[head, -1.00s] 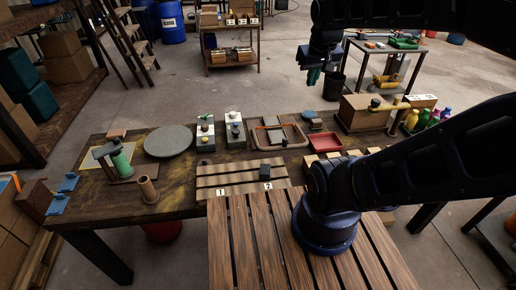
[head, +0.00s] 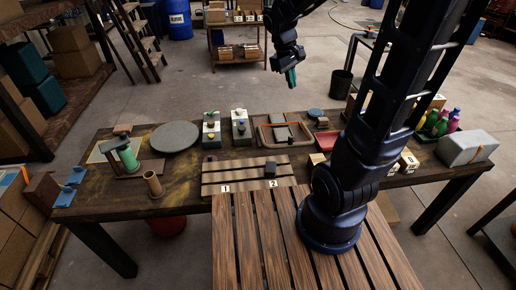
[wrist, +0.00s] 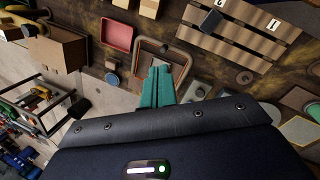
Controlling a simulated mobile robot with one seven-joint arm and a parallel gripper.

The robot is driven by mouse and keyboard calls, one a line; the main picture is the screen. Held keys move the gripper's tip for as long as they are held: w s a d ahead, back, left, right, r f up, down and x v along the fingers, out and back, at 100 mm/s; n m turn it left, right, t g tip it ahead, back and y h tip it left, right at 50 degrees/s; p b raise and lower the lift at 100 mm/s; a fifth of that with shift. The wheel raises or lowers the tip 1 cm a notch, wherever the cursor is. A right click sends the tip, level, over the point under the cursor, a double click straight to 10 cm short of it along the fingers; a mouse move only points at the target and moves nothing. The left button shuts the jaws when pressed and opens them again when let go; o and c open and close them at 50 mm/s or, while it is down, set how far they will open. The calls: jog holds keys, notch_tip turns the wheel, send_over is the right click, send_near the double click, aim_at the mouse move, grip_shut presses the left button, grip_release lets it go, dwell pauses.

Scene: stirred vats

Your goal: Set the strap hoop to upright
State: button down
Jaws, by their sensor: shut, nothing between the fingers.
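The strap hoop (head: 262,137) looks like an orange-brown rounded frame, and it appears to lie low around a grey block (head: 281,133) at the table's back middle. In the wrist view the hoop (wrist: 187,64) shows just beyond my fingertips, partly hidden behind them. My gripper (head: 292,80) hangs in the air above and behind the hoop, apart from it. In the wrist view its teal fingers (wrist: 157,80) are together with nothing between them. I cannot tell the hoop's exact tilt.
A red tray (head: 328,142) and small boxes (head: 408,162) stand to the right of the hoop. Two switch-like units (head: 240,127) stand on its left. A slatted board (head: 225,176) lies in front with a dark block (head: 270,169). The air around my gripper is clear.

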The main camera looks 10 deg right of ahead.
jog(key=w+a+f+n+h, duration=0.2)
jog(key=a+f, duration=0.4)
jog(key=f, duration=0.4)
jog(key=w+a+f+n+h, duration=0.3)
jog(key=a+f+n, duration=0.3)
jog(key=f, duration=0.5)
jog(key=w+a+f+n+h, duration=0.3)
jog(key=a+f, duration=0.3)
jog(key=f, duration=0.5)
jog(key=shift+w+a+n+g, duration=0.2)
jog(key=shift+w+n+g, duration=0.2)
jog(key=shift+w+n, duration=0.3)
jog(key=x, duration=1)
jog(key=shift+r, duration=0.15)
jog(key=shift+d+r, duration=0.1)
jog(key=shift+r, duration=0.05)
